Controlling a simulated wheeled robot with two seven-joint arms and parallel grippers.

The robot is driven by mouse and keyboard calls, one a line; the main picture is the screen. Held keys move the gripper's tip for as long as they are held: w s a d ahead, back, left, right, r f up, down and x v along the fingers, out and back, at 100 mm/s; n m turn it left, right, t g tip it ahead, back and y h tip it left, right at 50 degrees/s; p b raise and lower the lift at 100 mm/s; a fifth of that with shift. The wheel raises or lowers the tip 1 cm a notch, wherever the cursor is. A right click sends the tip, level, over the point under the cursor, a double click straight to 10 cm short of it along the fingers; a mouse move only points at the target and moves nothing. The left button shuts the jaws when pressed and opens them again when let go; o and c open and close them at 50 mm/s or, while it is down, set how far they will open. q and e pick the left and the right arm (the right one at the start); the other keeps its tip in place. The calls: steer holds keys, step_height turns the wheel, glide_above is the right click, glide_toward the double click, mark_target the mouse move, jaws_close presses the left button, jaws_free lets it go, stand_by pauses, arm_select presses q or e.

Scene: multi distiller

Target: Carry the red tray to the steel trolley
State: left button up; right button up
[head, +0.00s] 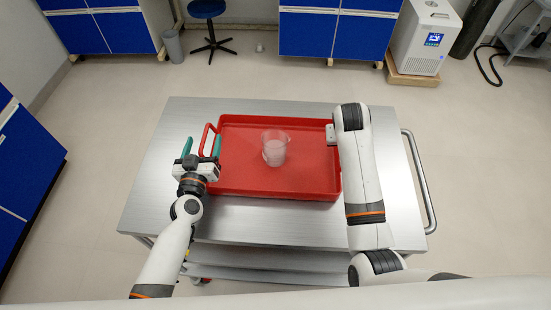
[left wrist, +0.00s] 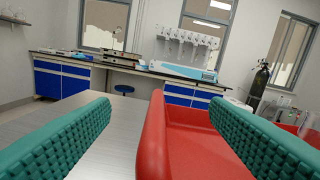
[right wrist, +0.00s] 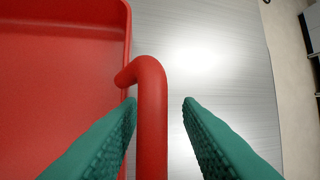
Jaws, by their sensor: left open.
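The red tray (head: 235,180) appears to rest on the steel trolley (head: 150,190), near the middle of its top. My left gripper (head: 202,148) is open, with its green fingers on either side of the tray's left side. In the left wrist view, a red wall of the tray (left wrist: 153,140) stands between the spread fingers. In the right wrist view, the tray's right handle (right wrist: 151,110) lies between the spread fingers of my right gripper (right wrist: 159,102). The handle is close to the left finger and clear of the right one. In the head view, my right arm hides these fingers.
A clear beaker (head: 275,150) stands inside the tray. The trolley has a push rail (head: 420,180) on its right. Blue cabinets (head: 335,35), a stool (head: 207,12) and a bin (head: 172,46) stand beyond open floor. Another cabinet (head: 25,165) is at left.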

steer(key=shift+a, duration=0.1)
arm_select(q)
steer(key=s, duration=0.4)
steer(key=s+a, duration=0.1)
steer(key=s, duration=0.7)
steer(key=shift+a, duration=0.25)
arm_select(e)
steer(key=o, duration=0.8)
steer(key=v, duration=1.2)
steer(key=shift+f, duration=0.1)
